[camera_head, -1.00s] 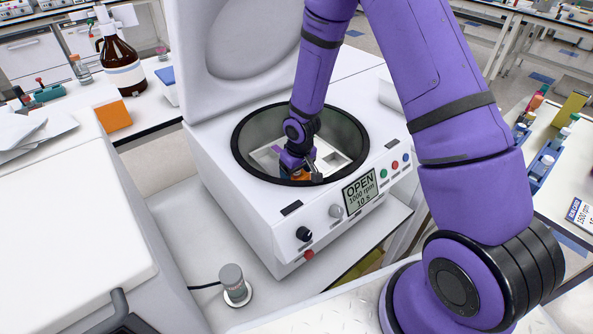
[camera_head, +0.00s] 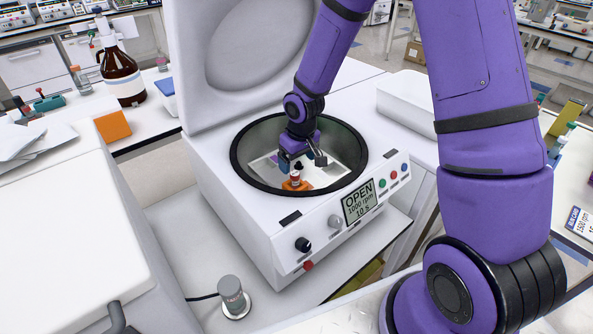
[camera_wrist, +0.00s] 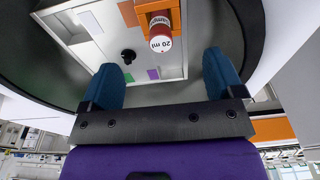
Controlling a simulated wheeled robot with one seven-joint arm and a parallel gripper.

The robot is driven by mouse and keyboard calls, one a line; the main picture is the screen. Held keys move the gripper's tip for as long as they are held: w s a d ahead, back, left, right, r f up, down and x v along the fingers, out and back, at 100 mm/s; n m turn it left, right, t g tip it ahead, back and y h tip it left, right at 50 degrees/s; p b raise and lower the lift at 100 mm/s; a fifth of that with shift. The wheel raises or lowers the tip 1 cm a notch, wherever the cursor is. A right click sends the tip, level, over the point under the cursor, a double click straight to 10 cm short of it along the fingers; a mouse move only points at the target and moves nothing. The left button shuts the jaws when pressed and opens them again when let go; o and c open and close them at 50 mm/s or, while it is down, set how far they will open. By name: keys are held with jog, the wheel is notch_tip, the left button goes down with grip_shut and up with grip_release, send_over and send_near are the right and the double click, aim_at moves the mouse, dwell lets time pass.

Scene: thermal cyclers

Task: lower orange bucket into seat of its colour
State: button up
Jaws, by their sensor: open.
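The orange bucket (camera_head: 297,184) sits low in the open centrifuge bowl (camera_head: 240,172), at the near side, with a red-brown, white-capped bottle in it. In the wrist view the bucket (camera_wrist: 174,46) and its bottle (camera_wrist: 161,34), marked 20 ml, are at the upper middle, beyond the fingertips. My gripper (camera_head: 303,163) is open and empty, just above and behind the bucket, apart from it. Its two blue fingers (camera_wrist: 162,75) are spread in the wrist view. The light rotor (camera_wrist: 92,62) shows purple and green colour patches and a black centre knob. The bucket's underside is hidden.
The centrifuge lid (camera_head: 265,50) stands open behind the bowl. The front panel screen (camera_head: 359,200) reads OPEN, 1000 rpm, 10 s. A brown bottle (camera_head: 122,72) and an orange block (camera_head: 113,126) are on the left bench. A grey capped cylinder (camera_head: 233,295) stands at the front.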

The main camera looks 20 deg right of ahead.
jog(key=s+d+r+m+t, duration=0.1)
jog(key=s+d+r, duration=0.15)
jog(key=r, duration=0.55)
jog(key=s+d+r+h, duration=0.1)
jog(key=s+r, duration=0.3)
jog(key=r, duration=0.3)
jog(key=s+d+r+m+t, duration=0.1)
jog(key=s+r, duration=0.2)
jog(key=r, duration=0.5)
jog(key=s+d+r+t, duration=0.1)
jog(key=s+r, duration=0.4)
jog(key=s, duration=0.4)
jog(key=s+d+r+m, duration=0.1)
jog(key=s+r, duration=0.4)
jog(key=s, duration=0.4)
jog(key=shift+s+m+t+y, duration=0.3)
jog(key=shift+t, duration=0.1)
jog(key=shift+c, duration=0.5)
